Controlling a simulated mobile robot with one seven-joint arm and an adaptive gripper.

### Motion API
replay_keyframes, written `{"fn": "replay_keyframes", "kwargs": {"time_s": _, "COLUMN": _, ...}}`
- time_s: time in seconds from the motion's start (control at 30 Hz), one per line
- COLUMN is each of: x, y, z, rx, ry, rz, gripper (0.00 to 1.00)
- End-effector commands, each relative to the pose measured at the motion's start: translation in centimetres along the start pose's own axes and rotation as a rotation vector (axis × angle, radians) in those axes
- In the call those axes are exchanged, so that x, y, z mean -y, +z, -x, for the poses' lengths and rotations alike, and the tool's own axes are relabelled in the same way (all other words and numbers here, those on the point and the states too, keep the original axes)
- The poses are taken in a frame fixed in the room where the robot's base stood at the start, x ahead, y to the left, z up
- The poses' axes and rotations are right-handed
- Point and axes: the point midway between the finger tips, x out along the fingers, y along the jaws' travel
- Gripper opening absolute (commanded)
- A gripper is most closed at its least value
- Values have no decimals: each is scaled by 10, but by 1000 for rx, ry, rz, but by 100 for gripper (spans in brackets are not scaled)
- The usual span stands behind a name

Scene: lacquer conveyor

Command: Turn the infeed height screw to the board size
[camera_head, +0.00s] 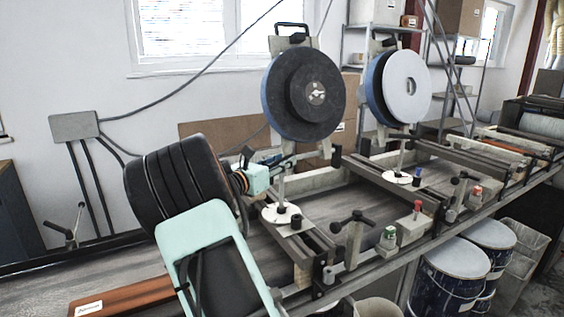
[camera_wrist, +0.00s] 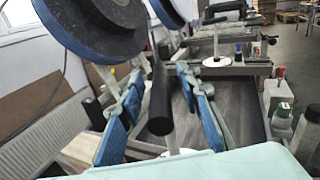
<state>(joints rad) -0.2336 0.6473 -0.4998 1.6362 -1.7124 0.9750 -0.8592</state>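The nearest screw (camera_head: 282,188) is a thin upright rod over a white disc (camera_head: 268,213) with black knobs, at the near end of the conveyor. My gripper (camera_head: 262,176) is beside and above this disc. In the wrist view its two blue-padded fingers (camera_wrist: 160,108) are spread apart. A black cylinder (camera_wrist: 160,100) shows between them, with a gap visible on its right; whether either finger touches it I cannot tell. A pale post and disc show below it, partly hidden. A reddish-brown board (camera_head: 130,297) with a white label lies on the conveyor; the label is unreadable.
A large black-and-blue reel (camera_head: 305,93) stands just behind my gripper, with a white-faced reel (camera_head: 406,86) farther right. A second white disc (camera_head: 397,178) lies farther along. Clamp handles and a green-button box (camera_head: 388,238) line the front rail. Drums (camera_head: 450,275) stand below.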

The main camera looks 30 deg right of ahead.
Motion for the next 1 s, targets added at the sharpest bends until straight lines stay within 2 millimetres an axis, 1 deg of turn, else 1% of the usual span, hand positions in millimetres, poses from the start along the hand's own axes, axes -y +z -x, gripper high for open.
{"fn": "replay_keyframes", "kwargs": {"time_s": 0.1, "x": 0, "y": 0, "z": 0, "rx": 0, "ry": 0, "rz": 0, "gripper": 32}}
{"fn": "replay_keyframes", "kwargs": {"time_s": 0.4, "x": 0, "y": 0, "z": 0, "rx": 0, "ry": -1, "rz": 0, "gripper": 0}}
{"fn": "replay_keyframes", "kwargs": {"time_s": 0.77, "x": 0, "y": 2, "z": 0, "rx": -2, "ry": -30, "rz": 0, "gripper": 0}}
{"fn": "replay_keyframes", "kwargs": {"time_s": 1.0, "x": 0, "y": 5, "z": 0, "rx": -8, "ry": -141, "rz": 1, "gripper": 0}}
